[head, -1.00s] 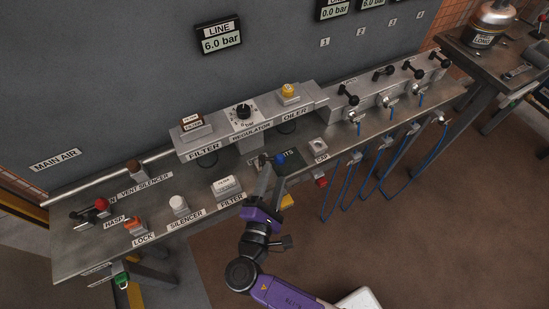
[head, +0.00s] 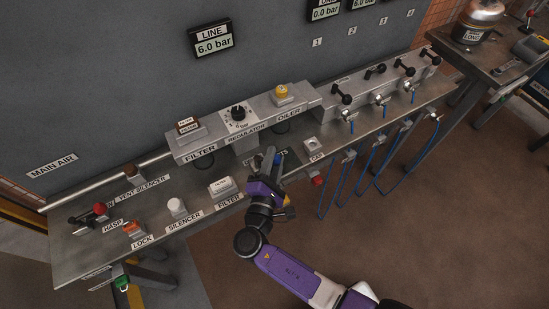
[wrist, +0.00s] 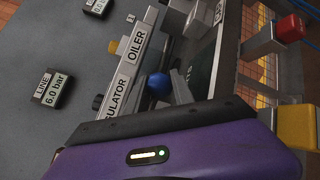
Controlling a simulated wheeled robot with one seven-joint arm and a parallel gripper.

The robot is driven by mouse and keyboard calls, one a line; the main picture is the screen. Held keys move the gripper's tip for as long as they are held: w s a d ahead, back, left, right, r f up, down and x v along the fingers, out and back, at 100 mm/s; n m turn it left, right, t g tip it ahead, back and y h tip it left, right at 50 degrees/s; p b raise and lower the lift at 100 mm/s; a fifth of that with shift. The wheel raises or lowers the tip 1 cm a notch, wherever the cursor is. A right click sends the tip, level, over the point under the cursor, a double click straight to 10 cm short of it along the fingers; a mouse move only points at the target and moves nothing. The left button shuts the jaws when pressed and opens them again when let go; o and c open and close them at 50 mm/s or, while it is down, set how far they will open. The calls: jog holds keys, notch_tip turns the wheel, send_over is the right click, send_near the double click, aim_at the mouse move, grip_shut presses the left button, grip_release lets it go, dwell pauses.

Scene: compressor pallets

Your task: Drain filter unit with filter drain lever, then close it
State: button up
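The filter unit (head: 190,134) is the brown-topped block at the left of the raised grey manifold, above a FILTER label. A dark round part (head: 205,163) shows beneath it. A blue ball knob (head: 277,158) stands below the manifold, right of the filter; whether it belongs to the filter drain lever cannot be told. My gripper (head: 268,162) is at the bench's front edge, below the regulator, pointing toward the manifold. In the wrist view the blue knob (wrist: 157,84) appears between two spread grey fingers, with no grip visible. The drain lever cannot be identified for certain.
The regulator (head: 238,115) and yellow-topped oiler (head: 282,94) sit right of the filter. Blue hoses (head: 375,165) hang at right. The line display (head: 212,41) reads 6.0 bar.

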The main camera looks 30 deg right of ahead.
grip_shut()
jog(key=shift+d+n+t+y, duration=0.1)
jog(key=shift+n+t+y, duration=0.2)
jog(key=shift+w+d+f+n+t+y+b, duration=0.1)
jog(key=shift+w+n+t+y+b, duration=0.05)
jog(key=shift+n+t+y, duration=0.35)
jog(key=shift+w+d+f+n+t+y+b, duration=0.1)
jog(key=shift+w+n+t+y+b, duration=0.15)
jog(key=shift+y, duration=0.35)
jog(key=shift+w+n+t+y+b, duration=0.3)
jog(key=shift+n+t+y+b, duration=0.25)
jog(key=shift+n+y+b, duration=0.45)
jog(key=shift+w+r+n+t+y+b, duration=0.1)
jog(key=shift+w+n+t+y+b, duration=0.15)
jog(key=shift+n+y+b, duration=0.4)
jog(key=shift+w+n+t+y+b, duration=0.2)
jog(key=shift+n+t+y, duration=0.1)
jog(key=shift+y, duration=0.65)
jog(key=o, duration=0.8)
grip_release()
jog(key=shift+r, duration=0.1)
